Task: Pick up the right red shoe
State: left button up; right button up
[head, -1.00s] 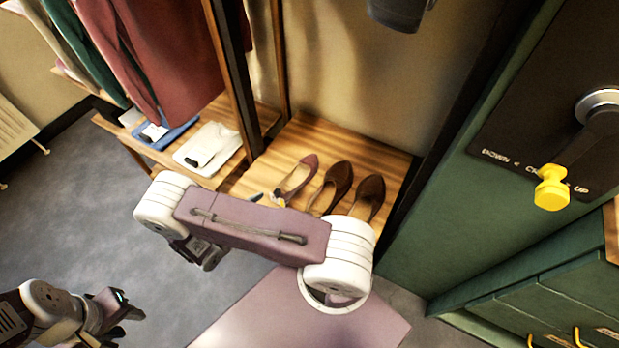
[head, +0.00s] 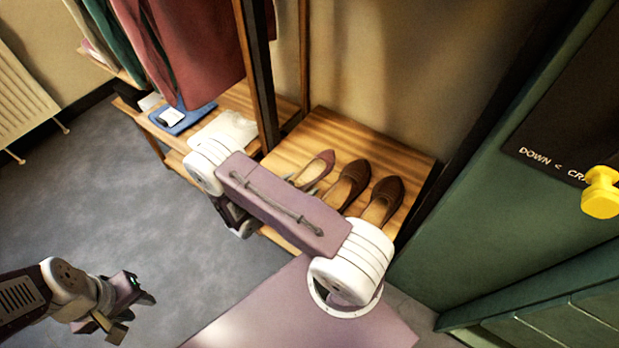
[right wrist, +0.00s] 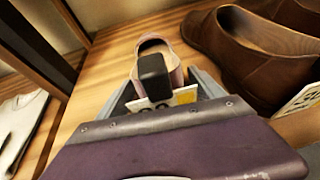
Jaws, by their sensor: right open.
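A single dusky red shoe (head: 318,168) lies on the wooden shelf at the left of a row of shoes, beside a brown pair. In the head view my right arm covers its lower part. My left gripper (head: 130,310) is open and empty over the floor at lower left.
Two brown shoes (head: 348,184) stand close to the right of the red one. A dark wooden post (head: 257,80) rises left of them, with folded white cloth (head: 222,130) beyond. A green cabinet (head: 470,210) bounds the right side.

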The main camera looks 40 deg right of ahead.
grip_shut()
notch_tip(320, 180, up, 5)
jog(key=p, duration=0.3)
jog(key=shift+s+d, duration=0.1)
jog(key=s+d+r+p, duration=0.4)
jog(key=s+d+r, duration=0.2)
jog(key=d, duration=0.3)
jog(key=shift+d, duration=0.3)
